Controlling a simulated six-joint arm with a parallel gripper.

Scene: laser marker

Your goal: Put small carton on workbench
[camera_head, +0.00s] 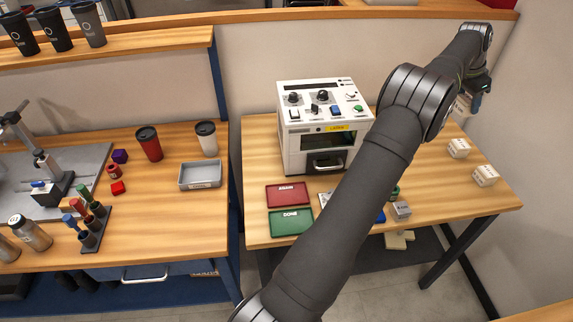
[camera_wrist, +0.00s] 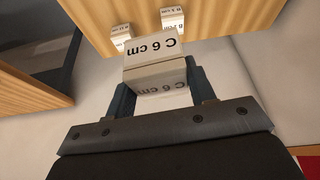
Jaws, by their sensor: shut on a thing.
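My gripper (camera_head: 478,92) is at the upper right in the head view, raised above the back right of the wooden workbench (camera_head: 440,185). It is shut on a small white carton (camera_head: 463,104), which is partly hidden by the gripper and arm in that view. In the wrist view the carton (camera_wrist: 152,70) sits between the two dark fingers (camera_wrist: 158,92) and bears the print "C 6 cm". Two other small white cartons stand on the right part of the workbench, a farther one (camera_head: 458,148) and a nearer one (camera_head: 485,175).
The white laser marker (camera_head: 300,150) stands at the back of this bench. A red tray (camera_head: 289,194) and a green "DONE" tray (camera_head: 291,222) lie before it. My arm crosses and hides part of the bench. Bare wood shows around the two cartons.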

